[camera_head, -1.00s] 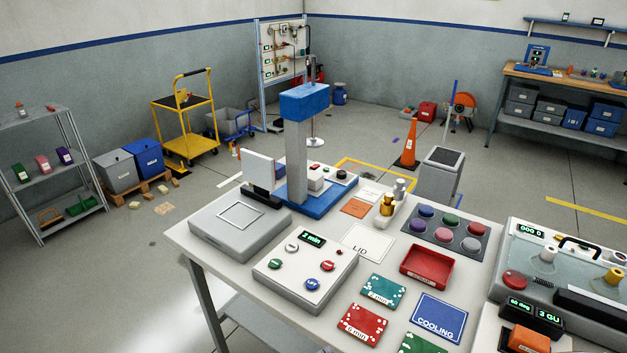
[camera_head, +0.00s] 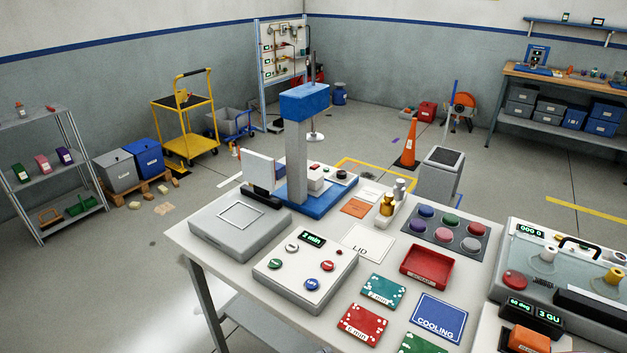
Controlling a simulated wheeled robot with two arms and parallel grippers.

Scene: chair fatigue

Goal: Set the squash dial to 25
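No dial that I can read as the squash dial is marked clearly enough to name. A blue and grey press-like stand (camera_head: 297,150) is on the white table, with a small box and a dark round knob (camera_head: 341,174) on or beside its base. A grey control box (camera_head: 306,273) in front has a display reading "2 min" and several coloured round buttons. At the right, a machine (camera_head: 560,265) has a red knob (camera_head: 515,280) and small displays; one seems to read "3 GU". Neither of my grippers is in view.
The white table (camera_head: 340,325) also holds a red tray (camera_head: 427,267), a pad of coloured discs (camera_head: 444,228), a blue COOLING card (camera_head: 439,318) and teal and red cards. An orange cone (camera_head: 409,146) and yellow trolley (camera_head: 186,118) stand behind.

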